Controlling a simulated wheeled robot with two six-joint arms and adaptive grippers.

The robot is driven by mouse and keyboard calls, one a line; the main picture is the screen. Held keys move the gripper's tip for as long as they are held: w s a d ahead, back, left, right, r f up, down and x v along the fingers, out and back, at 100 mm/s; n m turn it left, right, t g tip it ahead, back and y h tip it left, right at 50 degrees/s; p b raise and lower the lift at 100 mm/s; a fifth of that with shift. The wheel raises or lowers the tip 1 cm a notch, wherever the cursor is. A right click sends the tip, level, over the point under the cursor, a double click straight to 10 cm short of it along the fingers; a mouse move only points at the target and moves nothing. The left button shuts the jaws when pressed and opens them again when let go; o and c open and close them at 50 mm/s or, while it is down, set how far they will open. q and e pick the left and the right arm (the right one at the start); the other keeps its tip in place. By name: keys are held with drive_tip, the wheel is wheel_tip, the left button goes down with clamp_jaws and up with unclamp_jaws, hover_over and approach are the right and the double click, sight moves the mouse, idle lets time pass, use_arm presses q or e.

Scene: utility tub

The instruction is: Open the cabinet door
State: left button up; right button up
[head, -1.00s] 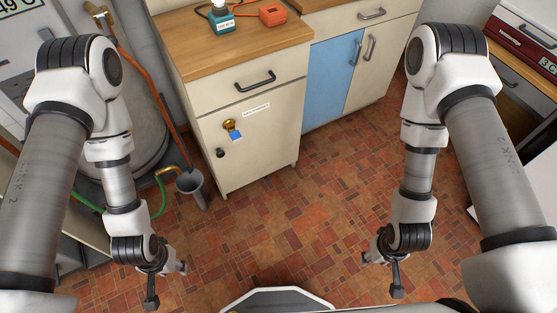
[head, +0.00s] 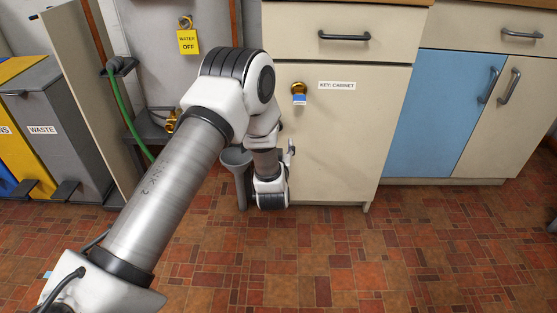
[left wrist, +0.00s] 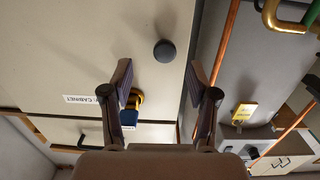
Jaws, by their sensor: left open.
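The cream cabinet door (head: 335,150) is shut, below a drawer. A brass lock (head: 299,88) with a blue-and-white tag (head: 299,99) is on it, beside a "KEY: CABINET" label (head: 337,86). My left gripper (head: 290,149) is at the door's left side; my arm hides the knob in the head view. The left wrist view looks at the door upside down: the round dark knob (left wrist: 165,51) is beyond the open, empty fingers (left wrist: 160,72), between their lines. The brass lock (left wrist: 135,99) shows beside one finger. The fingers look apart from the knob. My right gripper is out of view.
A grey funnel-topped drain pipe (head: 238,160) stands close to the cabinet's left side. A yellow "WATER OFF" tag (head: 188,41) hangs on the wall panel. Waste bins (head: 62,120) stand at the left. The tiled floor (head: 390,255) in front is clear.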

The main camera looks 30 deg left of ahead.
use_arm(q)
drive_tip(key=shift+n+y, duration=0.3)
drive_tip(key=shift+y, duration=0.2)
drive_tip(key=b+x, duration=0.1)
drive_tip(key=x, duration=0.1)
drive_tip(key=b+x, duration=0.1)
drive_tip(key=x, duration=0.2)
drive_tip(key=b+x, duration=0.1)
drive_tip(key=x, duration=0.2)
drive_tip(key=shift+a+r+b, duration=0.2)
drive_tip(key=shift+r+b, duration=0.15)
drive_tip(key=shift+w+a+r, duration=0.1)
drive_tip(key=shift+w, duration=0.1)
clamp_jaws()
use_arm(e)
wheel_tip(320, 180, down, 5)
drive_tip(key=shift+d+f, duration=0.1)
